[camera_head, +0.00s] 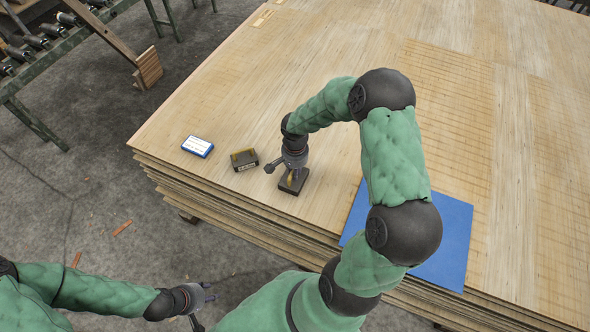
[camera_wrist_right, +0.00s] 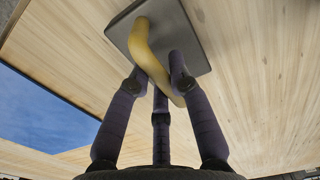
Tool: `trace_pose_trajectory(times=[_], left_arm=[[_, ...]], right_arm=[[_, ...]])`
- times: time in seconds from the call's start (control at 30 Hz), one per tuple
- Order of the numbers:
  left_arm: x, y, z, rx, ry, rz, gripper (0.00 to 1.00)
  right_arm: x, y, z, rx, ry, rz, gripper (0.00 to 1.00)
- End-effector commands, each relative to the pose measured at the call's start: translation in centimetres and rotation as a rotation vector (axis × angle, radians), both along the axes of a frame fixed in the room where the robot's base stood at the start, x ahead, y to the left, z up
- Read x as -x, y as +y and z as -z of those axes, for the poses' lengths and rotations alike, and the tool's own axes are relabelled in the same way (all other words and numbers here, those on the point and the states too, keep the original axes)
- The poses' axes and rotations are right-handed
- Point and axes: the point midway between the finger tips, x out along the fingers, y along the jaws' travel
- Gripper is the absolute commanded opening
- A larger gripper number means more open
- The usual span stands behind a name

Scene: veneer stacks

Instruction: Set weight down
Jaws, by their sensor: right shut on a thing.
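The weight (camera_head: 291,184) is a dark rectangular block with a yellow handle. My right gripper (camera_head: 290,172) is shut on its handle from above, near the front edge of the veneer stack (camera_head: 250,105). The right wrist view shows the weight's grey plate (camera_wrist_right: 190,28) and its curved yellow handle (camera_wrist_right: 143,48) between my fingers (camera_wrist_right: 160,82). I cannot tell whether its underside touches the veneer. My left gripper (camera_head: 203,304) is open and empty, low over the floor in front of the stack.
A dark block with yellow on it (camera_head: 244,159) and a blue-and-white box (camera_head: 197,146) lie left of the weight. A blue sheet (camera_head: 453,235) lies to the right, partly behind my right arm. A roller conveyor (camera_head: 40,55) stands at the far left. Veneer beyond the weight is clear.

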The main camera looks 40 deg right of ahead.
Motion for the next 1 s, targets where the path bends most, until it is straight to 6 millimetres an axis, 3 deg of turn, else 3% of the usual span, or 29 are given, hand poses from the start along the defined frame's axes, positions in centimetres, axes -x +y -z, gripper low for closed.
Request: trace_pose_trajectory(times=[0.2, 0.23, 0.3, 0.73, 1.0], left_arm=[[0.0, 0.0, 0.3, 0.000, 0.000, 0.000, 0.40], [0.0, 0.0, 0.3, 0.000, 0.000, 0.000, 0.40], [0.0, 0.0, 0.2, 0.000, 0.000, 0.000, 0.40], [0.0, 0.0, -0.2, 0.000, 0.000, 0.000, 0.40], [0.0, 0.0, -2.2, 0.000, 0.000, 0.000, 0.40]], right_arm=[[-0.2, -0.1, 0.1, 0.002, -0.005, 0.001, 0.00], [0.0, 0.0, 0.3, 0.000, 0.000, 0.000, 0.23], [0.0, 0.0, 0.2, 0.000, 0.000, 0.000, 0.43], [0.0, 0.0, -0.2, 0.000, 0.000, 0.000, 0.44], [-0.1, 0.0, -4.8, 0.001, -0.003, 0.000, 0.44]])
